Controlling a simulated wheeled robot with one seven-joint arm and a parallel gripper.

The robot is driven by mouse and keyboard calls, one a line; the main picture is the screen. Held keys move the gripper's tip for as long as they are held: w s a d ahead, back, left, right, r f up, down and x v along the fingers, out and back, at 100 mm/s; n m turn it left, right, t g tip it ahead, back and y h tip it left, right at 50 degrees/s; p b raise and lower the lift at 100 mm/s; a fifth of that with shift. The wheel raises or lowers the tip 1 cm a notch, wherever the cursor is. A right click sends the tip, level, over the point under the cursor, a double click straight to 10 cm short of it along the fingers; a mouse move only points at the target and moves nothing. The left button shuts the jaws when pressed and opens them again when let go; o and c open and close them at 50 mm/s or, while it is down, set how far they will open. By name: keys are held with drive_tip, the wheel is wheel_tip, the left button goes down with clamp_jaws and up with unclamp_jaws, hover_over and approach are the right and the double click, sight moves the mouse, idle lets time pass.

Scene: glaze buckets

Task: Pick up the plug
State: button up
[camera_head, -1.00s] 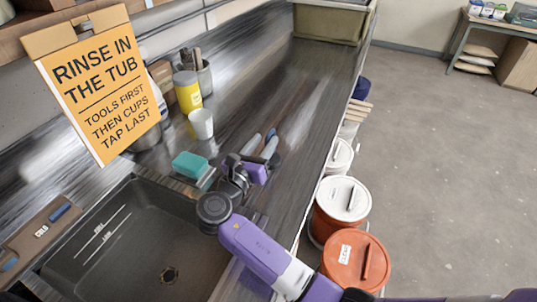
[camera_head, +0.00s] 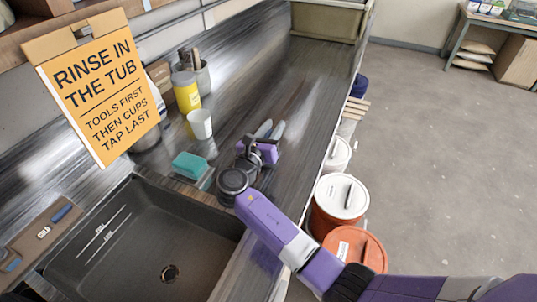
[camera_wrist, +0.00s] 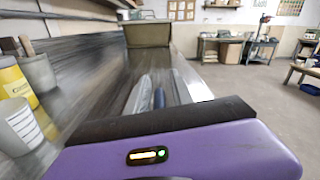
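I cannot make out a plug in either view; it may be hidden behind my arm or gripper. The dark sink (camera_head: 95,262) at the lower left shows a round drain (camera_head: 170,273) in its floor. My gripper (camera_head: 262,150) is low over the metal counter (camera_head: 285,95), right of the teal sponge (camera_head: 189,165).
A white cup (camera_head: 200,124) and a yellow container (camera_head: 187,93) stand near the back wall. Lidded buckets (camera_head: 341,198) stand below the counter's right edge. The far counter is clear up to an olive tub (camera_head: 325,22).

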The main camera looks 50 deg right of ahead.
clamp_jaws()
idle(1.2)
